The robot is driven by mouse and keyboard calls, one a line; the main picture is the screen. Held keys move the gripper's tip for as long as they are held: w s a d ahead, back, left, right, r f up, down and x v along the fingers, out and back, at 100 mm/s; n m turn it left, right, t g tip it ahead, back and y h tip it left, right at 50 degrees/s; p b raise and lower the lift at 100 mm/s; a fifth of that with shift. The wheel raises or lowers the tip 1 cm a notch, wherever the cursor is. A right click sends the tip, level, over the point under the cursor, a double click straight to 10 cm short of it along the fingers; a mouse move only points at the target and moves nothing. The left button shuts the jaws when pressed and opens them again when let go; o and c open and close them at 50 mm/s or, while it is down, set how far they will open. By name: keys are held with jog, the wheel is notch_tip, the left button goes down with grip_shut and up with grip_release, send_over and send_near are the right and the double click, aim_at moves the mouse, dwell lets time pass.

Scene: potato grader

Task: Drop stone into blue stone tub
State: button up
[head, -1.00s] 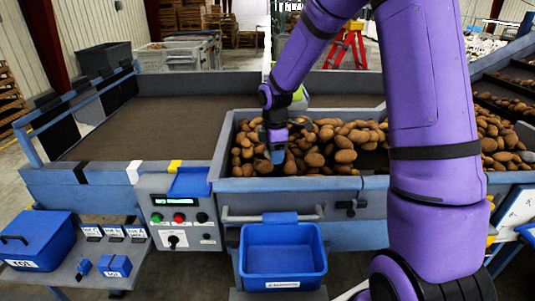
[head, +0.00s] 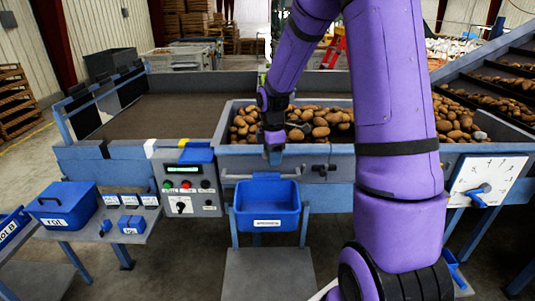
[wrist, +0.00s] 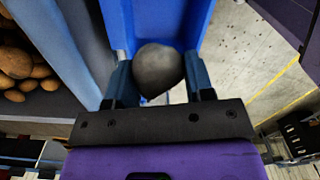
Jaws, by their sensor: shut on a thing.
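A dark grey, rounded stone (wrist: 158,70) sits between the two fingers of my gripper (wrist: 158,84) in the wrist view, and the gripper is shut on it. In the head view my gripper (head: 274,154) is at the front wall of the potato bin, just above the back of the blue stone tub (head: 266,219); the stone cannot be made out there. The tub hangs at the front of the machine with a white label on its face. In the wrist view the blue tub (wrist: 195,22) shows behind and beyond the stone.
The potato bin (head: 230,155) is behind my gripper, full of potatoes. A control panel (head: 187,190) is left of the tub. A shelf with a blue lidded box (head: 65,205) is further left. A white dial board (head: 485,185) is at the right.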

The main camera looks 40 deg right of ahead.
jog(key=shift+f, duration=2.8)
jog(key=o, duration=1.1)
jog(key=shift+c, duration=0.2)
notch_tip(320, 180, up, 10)
jog(key=shift+r, duration=0.45)
